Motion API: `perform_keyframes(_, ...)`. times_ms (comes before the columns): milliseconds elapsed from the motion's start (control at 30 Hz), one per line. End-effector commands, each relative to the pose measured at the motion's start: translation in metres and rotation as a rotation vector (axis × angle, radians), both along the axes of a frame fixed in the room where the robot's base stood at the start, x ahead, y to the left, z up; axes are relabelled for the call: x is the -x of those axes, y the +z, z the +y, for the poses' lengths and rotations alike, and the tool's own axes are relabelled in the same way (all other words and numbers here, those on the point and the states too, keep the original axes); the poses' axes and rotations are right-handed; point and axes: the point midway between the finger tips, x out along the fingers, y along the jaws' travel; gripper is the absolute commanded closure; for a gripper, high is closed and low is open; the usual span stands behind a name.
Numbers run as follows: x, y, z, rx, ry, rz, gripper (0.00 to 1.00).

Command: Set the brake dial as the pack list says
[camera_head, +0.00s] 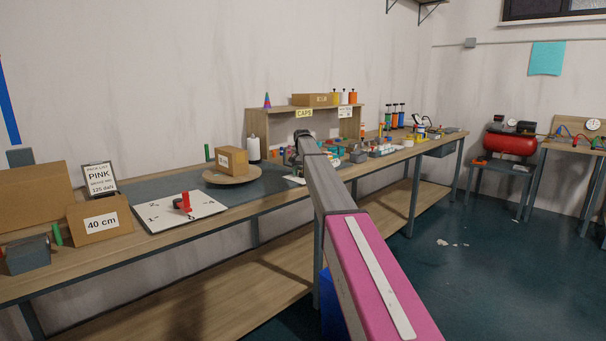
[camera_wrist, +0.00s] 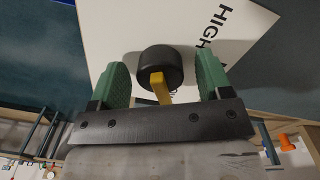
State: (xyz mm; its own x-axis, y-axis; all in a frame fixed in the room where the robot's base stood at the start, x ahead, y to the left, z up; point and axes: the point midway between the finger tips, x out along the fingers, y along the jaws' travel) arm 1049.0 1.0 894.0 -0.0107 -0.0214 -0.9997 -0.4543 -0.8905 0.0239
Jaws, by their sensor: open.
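In the wrist view, a round black knob (camera_wrist: 160,62) with a yellow pointer (camera_wrist: 160,88) stands on a white panel (camera_wrist: 135,27). The word HIGH is printed there; other markings are cut off or covered. My gripper (camera_wrist: 163,68) is open, with one green finger on each side of the knob. I cannot tell whether either finger touches it. In the head view, my arm hides the knob, and only a white panel edge (camera_head: 293,179) shows beside it. The pack list card (camera_head: 101,179) stands at the left, reading PINK and 125 daN; its smaller line is unclear.
A white board with a red upright piece (camera_head: 185,202) lies on the bench left of my arm. A cardboard box sits on a round turntable (camera_head: 232,179). A 40 cm box (camera_head: 100,221) stands at the left. Shelves and small parts crowd the bench behind my arm.

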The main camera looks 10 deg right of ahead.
Motion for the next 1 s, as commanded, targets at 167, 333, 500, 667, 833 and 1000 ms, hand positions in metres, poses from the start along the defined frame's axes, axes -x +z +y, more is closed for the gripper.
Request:
perform_keyframes(167,-0.0001,0.0003,0.0,0.0,0.0,0.0,0.41)
perform_keyframes(333,0.0,0.0003,0.0,0.0,0.0,0.0,0.78)
perform_keyframes(500,0.0001,0.0004,0.0001,0.001,0.006,0.001,0.78)
perform_keyframes(667,0.0003,0.0004,-0.0001,0.0,0.043,0.001,0.78)
perform_keyframes(833,0.0005,0.0004,-0.0003,0.0,0.132,0.002,0.78)
perform_keyframes(1000,0.0008,0.0005,-0.0006,0.0,0.27,0.002,0.78)
